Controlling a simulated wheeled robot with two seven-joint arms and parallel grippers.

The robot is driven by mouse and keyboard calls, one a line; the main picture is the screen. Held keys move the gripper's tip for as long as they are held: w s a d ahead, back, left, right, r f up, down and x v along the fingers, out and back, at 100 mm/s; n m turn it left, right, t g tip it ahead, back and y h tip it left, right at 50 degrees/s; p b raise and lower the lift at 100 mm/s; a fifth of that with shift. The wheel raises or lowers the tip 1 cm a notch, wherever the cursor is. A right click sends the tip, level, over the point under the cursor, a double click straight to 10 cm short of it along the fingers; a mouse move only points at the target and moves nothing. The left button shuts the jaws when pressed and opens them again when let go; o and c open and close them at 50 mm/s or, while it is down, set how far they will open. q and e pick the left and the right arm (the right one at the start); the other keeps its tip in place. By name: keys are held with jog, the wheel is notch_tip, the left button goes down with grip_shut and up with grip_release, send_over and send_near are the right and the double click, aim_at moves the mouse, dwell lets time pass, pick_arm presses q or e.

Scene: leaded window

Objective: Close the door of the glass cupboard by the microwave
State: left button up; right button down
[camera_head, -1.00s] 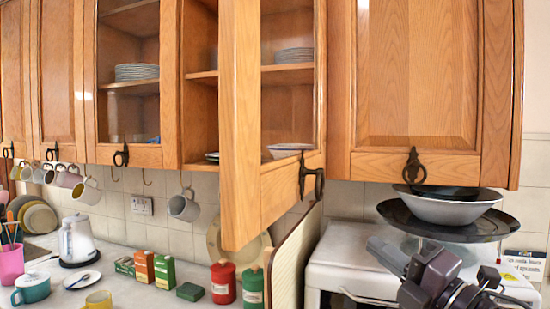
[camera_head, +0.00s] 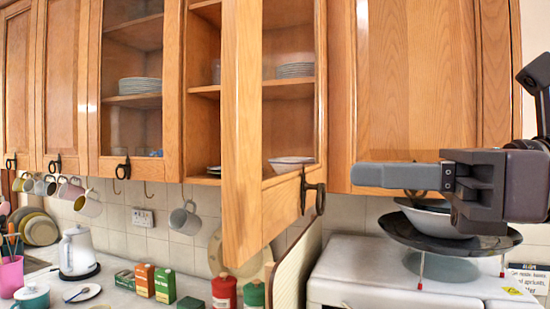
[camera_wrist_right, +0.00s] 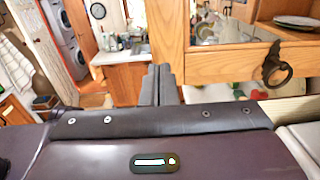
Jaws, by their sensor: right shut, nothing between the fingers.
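The glass cupboard door (camera_head: 241,130) stands open in the head view, swung out toward me, with its wooden edge and frame facing me. Its dark ring handle (camera_head: 312,192) hangs at the lower corner. The handle (camera_wrist_right: 273,66) also shows in the right wrist view, to the right of the fingers. My right gripper (camera_head: 362,175) is shut and empty, pointing left, to the right of the door and apart from it. In the right wrist view its fingers (camera_wrist_right: 160,84) are together. The microwave (camera_head: 350,262) is below, right of the door. My left gripper is not in view.
Plates (camera_head: 295,70) and a bowl (camera_head: 291,161) sit on the cupboard shelves. A black stand with a bowl (camera_head: 450,236) is on the microwave, under my right gripper. A closed wooden cupboard (camera_head: 415,80) is behind the gripper. Mugs (camera_head: 185,219) hang from hooks at left.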

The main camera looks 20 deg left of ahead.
aim_at(245, 169)
jog(key=a+p, duration=0.1)
jog(key=a, duration=0.2)
jog(key=a+p, duration=0.2)
jog(key=a, duration=0.1)
jog(key=a+p, duration=0.1)
jog(key=a, duration=0.2)
jog(key=shift+w+a+r+p, duration=0.2)
jog(key=shift+w+a+p, duration=0.1)
jog(key=shift+a, duration=0.1)
jog(key=shift+a+f, duration=0.1)
jog(key=shift+a, duration=0.3)
